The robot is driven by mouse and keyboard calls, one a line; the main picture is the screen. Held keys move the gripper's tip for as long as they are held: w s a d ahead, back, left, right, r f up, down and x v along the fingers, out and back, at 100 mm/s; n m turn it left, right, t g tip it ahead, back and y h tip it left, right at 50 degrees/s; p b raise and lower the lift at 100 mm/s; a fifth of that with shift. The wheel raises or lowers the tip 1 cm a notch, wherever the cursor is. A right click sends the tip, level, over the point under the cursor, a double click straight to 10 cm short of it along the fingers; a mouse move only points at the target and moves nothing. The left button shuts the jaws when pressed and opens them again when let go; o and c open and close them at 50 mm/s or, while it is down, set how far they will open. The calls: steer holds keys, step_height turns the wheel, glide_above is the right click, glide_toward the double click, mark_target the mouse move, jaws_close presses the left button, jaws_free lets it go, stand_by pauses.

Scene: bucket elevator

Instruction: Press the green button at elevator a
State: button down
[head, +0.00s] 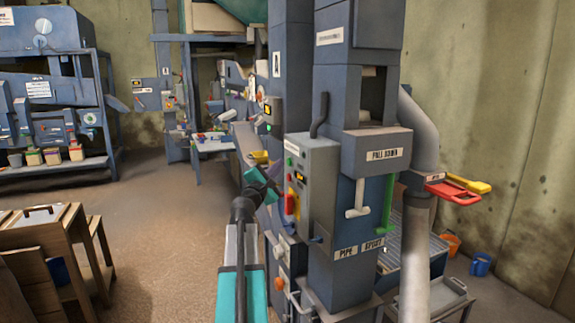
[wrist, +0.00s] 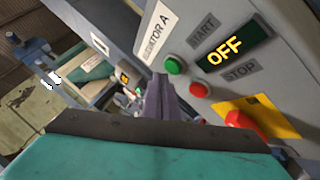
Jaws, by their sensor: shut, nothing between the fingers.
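The green button (wrist: 175,65) sits under the START label on a grey control panel (wrist: 205,25) marked ELEVATOR A in the wrist view. The panel's display (wrist: 222,56) reads OFF. A red button (wrist: 199,90) by the STOP label is just below and right of the green one. My gripper (wrist: 158,82) is shut and empty, its tips just left of and slightly below the green button in the picture. I cannot tell whether they touch it. In the head view my gripper (head: 268,182) is just left of the grey control box (head: 318,170).
A red knob (wrist: 243,120) on a yellow plate (wrist: 268,114) is lower right on the panel. In the head view a wooden bench (head: 42,235) stands at left, with open floor (head: 150,195) between. A red and yellow handle pair (head: 455,187) juts out at right.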

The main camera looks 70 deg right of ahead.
steer(key=shift+s+d+b, duration=0.55)
steer(key=shift+s+d, duration=0.05)
steer(key=shift+s, duration=0.1)
stand_by(1.7)
steer(key=shift+w+a, duration=0.6)
steer(key=shift+w, duration=0.1)
stand_by(0.4)
steer(key=shift+w+a+b, duration=0.55)
steer(key=shift+w+a, duration=1.05)
steer(key=shift+w, duration=0.3)
